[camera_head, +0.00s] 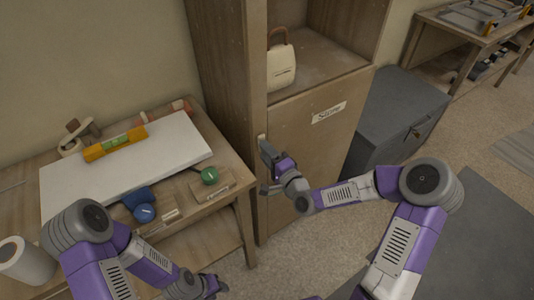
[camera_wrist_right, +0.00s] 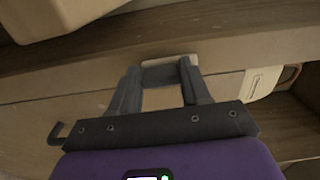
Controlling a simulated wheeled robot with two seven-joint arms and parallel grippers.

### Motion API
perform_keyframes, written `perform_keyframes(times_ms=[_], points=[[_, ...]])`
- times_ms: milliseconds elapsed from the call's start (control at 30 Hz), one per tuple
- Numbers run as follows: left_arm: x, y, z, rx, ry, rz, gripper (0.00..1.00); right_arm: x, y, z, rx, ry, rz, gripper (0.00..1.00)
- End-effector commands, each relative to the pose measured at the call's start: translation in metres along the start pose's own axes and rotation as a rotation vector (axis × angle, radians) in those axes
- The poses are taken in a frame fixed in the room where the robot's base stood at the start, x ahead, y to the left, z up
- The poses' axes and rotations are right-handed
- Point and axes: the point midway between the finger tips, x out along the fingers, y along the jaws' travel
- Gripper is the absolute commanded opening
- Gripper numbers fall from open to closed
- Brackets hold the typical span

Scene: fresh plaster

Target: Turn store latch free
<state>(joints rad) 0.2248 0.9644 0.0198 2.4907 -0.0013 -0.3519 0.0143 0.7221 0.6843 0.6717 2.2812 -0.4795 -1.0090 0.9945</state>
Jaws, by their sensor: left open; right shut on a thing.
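The store cupboard has a wooden lower door (camera_head: 315,150) with a "Store" label (camera_head: 329,113). The door looks closed in the head view. A small pale latch (camera_head: 262,139) sits at the upper left edge of the door. My right gripper (camera_head: 268,160) is at this edge, and its fingers partly hide the latch. In the right wrist view the fingertips (camera_wrist_right: 164,75) are shut on the pale latch (camera_wrist_right: 168,60), whose turn I cannot judge. My left gripper (camera_head: 212,287) is open and low at the bottom of the head view, away from the cupboard.
A cream bag (camera_head: 282,65) stands on the open shelf above the door. A workbench (camera_head: 222,150) at the left bears a white board (camera_head: 170,150), an orange level (camera_head: 115,144) and a green-topped item (camera_head: 209,175). A grey chest (camera_head: 390,120) stands right of the cupboard.

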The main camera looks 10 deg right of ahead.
Motion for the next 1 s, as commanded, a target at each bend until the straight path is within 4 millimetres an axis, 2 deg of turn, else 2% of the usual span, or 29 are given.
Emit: perform_keyframes(times_ms=[33,167,200,533,800,1000], points=[[0.000,0.000,0.000,0.000,0.000,0.000,0.43,0.000,0.001,0.000,-0.002,0.000,0.002,0.51],[0.000,0.000,0.000,0.000,0.000,0.000,0.43,0.000,0.001,0.000,-0.001,0.000,0.002,0.71],[0.000,0.000,0.000,0.000,0.000,0.000,0.43,0.000,0.001,0.000,-0.001,0.000,0.001,0.72],[-0.002,0.001,0.000,0.000,0.000,0.000,0.43,-0.006,0.000,-0.001,-0.001,0.001,0.002,0.72],[-0.012,0.005,0.001,0.000,0.000,0.000,0.43,-0.050,-0.001,-0.001,0.000,0.001,0.004,0.72],[-0.016,0.006,0.001,0.000,0.000,0.000,0.43,-0.072,0.000,-0.001,0.000,0.001,0.003,0.72]])
